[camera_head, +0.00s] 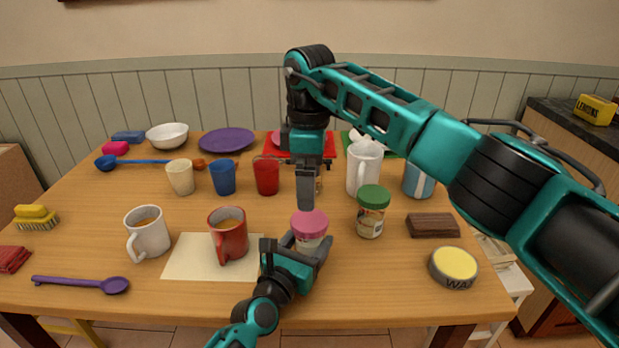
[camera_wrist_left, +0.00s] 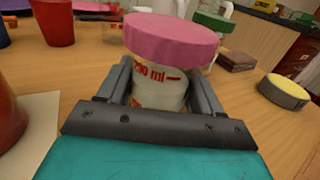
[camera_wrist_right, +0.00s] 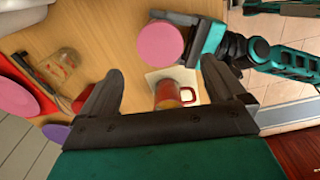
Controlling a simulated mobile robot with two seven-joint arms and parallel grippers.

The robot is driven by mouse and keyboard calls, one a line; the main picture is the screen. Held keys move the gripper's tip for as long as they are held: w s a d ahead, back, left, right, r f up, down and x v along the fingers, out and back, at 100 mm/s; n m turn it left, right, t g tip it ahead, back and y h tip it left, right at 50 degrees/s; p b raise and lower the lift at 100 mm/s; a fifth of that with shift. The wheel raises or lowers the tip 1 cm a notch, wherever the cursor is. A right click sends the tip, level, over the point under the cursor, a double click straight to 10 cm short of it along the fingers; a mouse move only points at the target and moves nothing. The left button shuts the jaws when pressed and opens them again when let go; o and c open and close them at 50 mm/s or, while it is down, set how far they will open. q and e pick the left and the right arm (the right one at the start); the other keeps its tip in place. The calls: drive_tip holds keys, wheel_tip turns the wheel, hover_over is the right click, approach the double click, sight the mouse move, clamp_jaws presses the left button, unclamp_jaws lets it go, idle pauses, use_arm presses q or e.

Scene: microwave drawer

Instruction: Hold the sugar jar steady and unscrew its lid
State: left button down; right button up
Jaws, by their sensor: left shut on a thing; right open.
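The jar with a pink lid (camera_head: 310,221) stands near the table's front edge, its pale body printed with red marks in the left wrist view (camera_wrist_left: 158,92). My left gripper (camera_head: 306,248) is shut on the jar's body, one finger on each side, below the lid. The lid sits on top of the jar. My right gripper (camera_head: 307,199) is open and empty, pointing down above and a little behind the jar. In the right wrist view the round pink lid (camera_wrist_right: 160,43) lies beyond the open fingers, apart from them.
A red mug (camera_head: 229,238) on a cream mat (camera_head: 187,262) stands just left of the jar. A green-lidded jar (camera_head: 371,212) and white pitcher (camera_head: 362,168) stand to the right. A red cup (camera_head: 267,177) is behind. A yellow-topped tin (camera_head: 454,268) is front right.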

sight(309, 220)
drive_tip(key=m, duration=0.3)
drive_tip(key=shift+f, duration=4.05)
